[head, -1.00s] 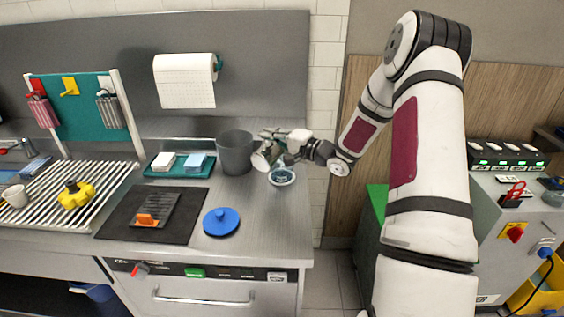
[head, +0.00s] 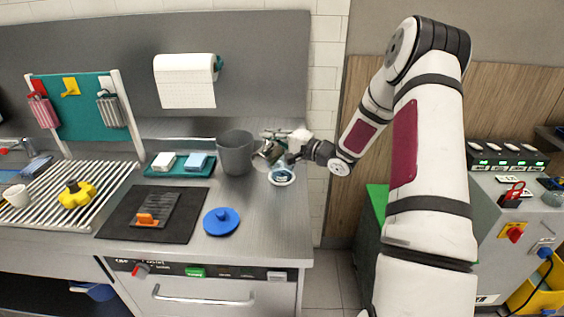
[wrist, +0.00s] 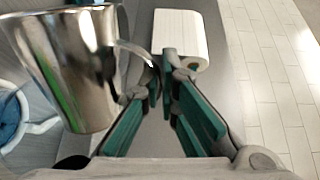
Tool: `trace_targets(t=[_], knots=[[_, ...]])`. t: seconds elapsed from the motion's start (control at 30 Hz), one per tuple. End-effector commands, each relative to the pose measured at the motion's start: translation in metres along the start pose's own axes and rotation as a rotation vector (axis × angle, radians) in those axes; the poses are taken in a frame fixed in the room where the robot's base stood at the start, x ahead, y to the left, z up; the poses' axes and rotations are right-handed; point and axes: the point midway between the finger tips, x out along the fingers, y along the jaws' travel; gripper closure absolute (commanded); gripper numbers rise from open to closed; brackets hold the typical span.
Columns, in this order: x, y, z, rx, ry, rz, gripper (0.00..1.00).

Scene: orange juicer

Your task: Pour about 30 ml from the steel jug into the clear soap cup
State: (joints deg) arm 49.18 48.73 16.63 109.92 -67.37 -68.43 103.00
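The steel jug (head: 268,153) is held in my gripper (head: 287,150) above the worktop, beside the grey bin. It looks tilted in the head view. In the wrist view the shiny jug body (wrist: 75,65) fills the left side, and its handle runs between the teal fingers of my gripper (wrist: 160,85), which are shut on it. The clear soap cup (head: 282,176) stands on the worktop just below and slightly right of the jug, with bluish contents or tint. In the wrist view the cup (wrist: 12,118) is partly cut off at the left edge. I cannot see any stream of liquid.
The grey bin (head: 235,155) stands close left of the jug. A blue lid (head: 221,221) and a black mat (head: 125,213) lie further left. A paper roll (head: 185,80) hangs on the back wall. The worktop's right edge is near the cup.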

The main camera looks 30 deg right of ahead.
Motion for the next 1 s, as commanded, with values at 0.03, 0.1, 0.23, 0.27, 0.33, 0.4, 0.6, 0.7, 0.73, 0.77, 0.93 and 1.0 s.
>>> trace_targets(t=[0.03,0.1,0.23,0.27,0.33,0.4,0.6,0.7,0.73,0.77,0.93,1.0], knots=[[0.0,0.0,0.0,0.002,0.0,-0.001,1.0],[0.0,0.0,-0.001,0.006,0.0,-0.001,1.0],[0.0,0.001,-0.002,0.017,0.0,-0.001,1.0],[0.0,0.001,-0.002,0.02,0.0,-0.001,1.0],[0.0,0.001,-0.002,0.022,-0.001,-0.001,1.0],[0.001,-0.002,0.002,-0.017,-0.001,-0.001,1.0],[0.002,0.004,0.016,-0.234,0.007,0.001,1.0],[-0.001,0.001,0.021,-0.293,0.006,0.001,1.0],[-0.002,0.0,0.022,-0.303,0.006,0.001,1.0],[-0.002,-0.001,0.022,-0.309,0.007,0.001,1.0],[-0.002,-0.002,0.023,-0.327,0.007,0.001,1.0],[-0.003,-0.003,0.025,-0.35,0.008,0.002,1.0]])
